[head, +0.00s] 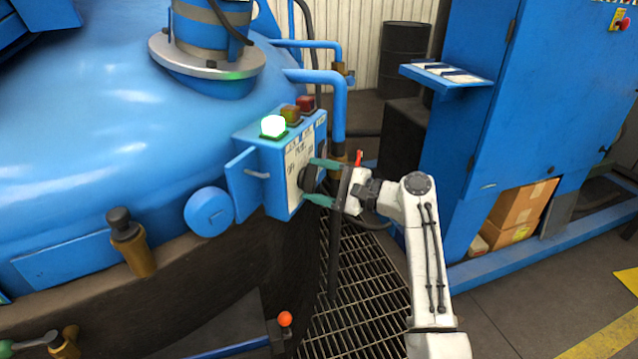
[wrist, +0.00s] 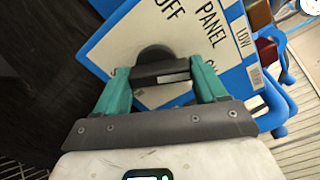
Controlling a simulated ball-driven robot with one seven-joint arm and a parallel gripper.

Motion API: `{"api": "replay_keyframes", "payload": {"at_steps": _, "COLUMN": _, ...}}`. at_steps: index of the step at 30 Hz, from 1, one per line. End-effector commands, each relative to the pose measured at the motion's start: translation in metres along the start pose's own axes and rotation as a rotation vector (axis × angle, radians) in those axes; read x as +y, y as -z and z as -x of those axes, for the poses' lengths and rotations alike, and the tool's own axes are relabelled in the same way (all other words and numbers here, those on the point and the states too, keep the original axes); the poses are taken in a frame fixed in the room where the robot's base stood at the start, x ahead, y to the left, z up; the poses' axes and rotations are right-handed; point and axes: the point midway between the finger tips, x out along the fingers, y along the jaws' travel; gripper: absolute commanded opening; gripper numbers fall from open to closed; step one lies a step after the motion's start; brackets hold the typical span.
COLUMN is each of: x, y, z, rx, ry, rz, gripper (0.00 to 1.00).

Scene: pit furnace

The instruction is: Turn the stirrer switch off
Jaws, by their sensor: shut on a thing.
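The stirrer switch appears as a dark round knob (head: 305,180) on the white label face of a blue control box (head: 246,188). In the wrist view the knob (wrist: 155,54) sits beside printed words "PANEL", "OFF", "LOW" and a partly hidden "ON". My gripper (head: 312,181) comes from the right, its green fingers on either side of the knob. In the wrist view my gripper (wrist: 160,75) is shut on the knob's dark grip bar. Which mark the knob points to cannot be told. A green lamp (head: 273,126) on the box is lit.
Amber (head: 291,114) and red (head: 306,103) lamps beside the green one look unlit. The large blue furnace vessel (head: 100,130) fills the left. A blue pipe (head: 339,110) rises behind the box. A blue cabinet (head: 530,110) with a small shelf (head: 445,75) stands right.

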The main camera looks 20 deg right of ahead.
Motion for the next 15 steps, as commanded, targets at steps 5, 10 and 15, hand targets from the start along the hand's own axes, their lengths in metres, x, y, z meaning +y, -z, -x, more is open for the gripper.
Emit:
{"api": "replay_keyframes", "payload": {"at_steps": 5, "x": 0.0035, "y": 0.0010, "z": 0.0006, "rx": 0.000, "ry": -0.002, "rz": 0.170, "gripper": 0.41}}
{"api": "replay_keyframes", "payload": {"at_steps": 10, "x": 0.0043, "y": 0.0008, "z": 0.0005, "rx": 0.000, "ry": -0.003, "rz": 0.332, "gripper": 0.41}}
{"api": "replay_keyframes", "payload": {"at_steps": 15, "x": 0.0052, "y": 0.0005, "z": 0.0004, "rx": 0.000, "ry": -0.003, "rz": 0.494, "gripper": 0.41}}
